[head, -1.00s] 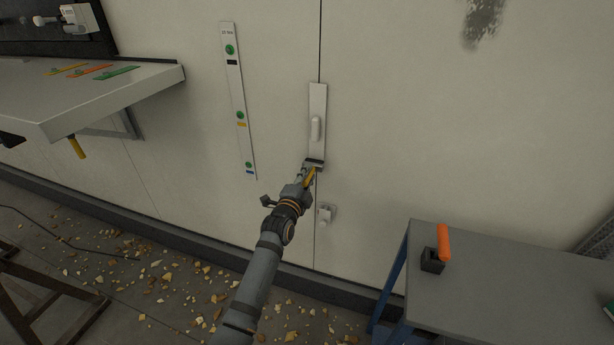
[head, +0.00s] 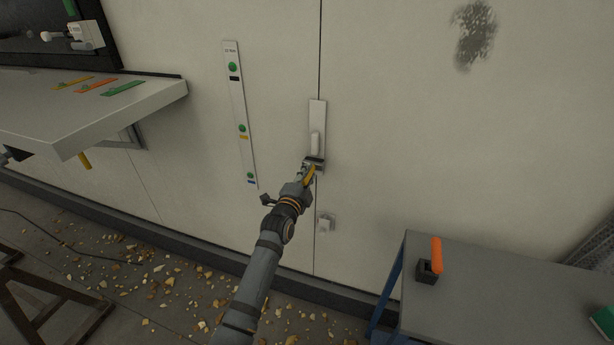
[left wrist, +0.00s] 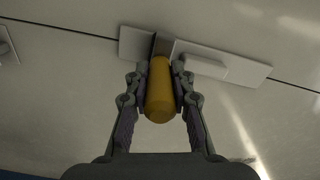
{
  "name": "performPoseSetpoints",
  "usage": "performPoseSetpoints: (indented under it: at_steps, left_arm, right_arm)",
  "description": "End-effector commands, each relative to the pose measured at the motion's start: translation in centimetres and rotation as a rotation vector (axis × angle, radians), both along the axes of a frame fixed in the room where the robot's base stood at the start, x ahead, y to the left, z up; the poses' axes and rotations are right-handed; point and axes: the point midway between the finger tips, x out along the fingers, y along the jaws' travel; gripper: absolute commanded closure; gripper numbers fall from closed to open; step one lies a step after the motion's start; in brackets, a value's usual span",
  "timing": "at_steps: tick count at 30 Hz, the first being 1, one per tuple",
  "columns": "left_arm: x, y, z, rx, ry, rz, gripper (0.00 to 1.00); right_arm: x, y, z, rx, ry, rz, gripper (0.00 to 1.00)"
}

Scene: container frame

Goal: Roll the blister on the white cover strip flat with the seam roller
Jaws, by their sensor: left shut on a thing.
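The white cover strip (head: 317,112) runs upright over the seam in the pale wall. The blister (head: 315,143) is a raised oblong bump on its lower half; it also shows in the left wrist view (left wrist: 208,66). My left gripper (head: 308,178) is shut on the yellow handle of the seam roller (left wrist: 160,92). The roller's dark head (head: 315,160) is at the strip's lower part, close to the blister's lower end. I cannot tell how firmly it presses. The gripper hides part of the handle. My right gripper is not in view.
A marked strip with green dots (head: 240,110) is to the left. A shelf (head: 150,100) juts out at far left; a grey table (head: 480,290) with an orange-handled tool (head: 436,255) stands at right.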

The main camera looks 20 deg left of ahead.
Motion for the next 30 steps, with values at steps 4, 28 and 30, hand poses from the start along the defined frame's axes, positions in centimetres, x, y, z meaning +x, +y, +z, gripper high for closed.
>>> performPoseSetpoints:
  at_steps: [4, 28, 30]
  left_arm:
    - [0.1, 0.0, 1.0, 0.000, -0.008, 0.000, 1.00]
    - [-5.8, 0.2, 0.8, -0.001, -0.005, 0.000, 1.00]
    - [-5.9, 0.2, 0.8, -0.001, -0.005, 0.000, 1.00]
  right_arm:
    - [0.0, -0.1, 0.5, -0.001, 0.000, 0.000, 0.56]
    - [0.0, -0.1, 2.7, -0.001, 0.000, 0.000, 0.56]
    - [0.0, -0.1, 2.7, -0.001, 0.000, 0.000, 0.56]
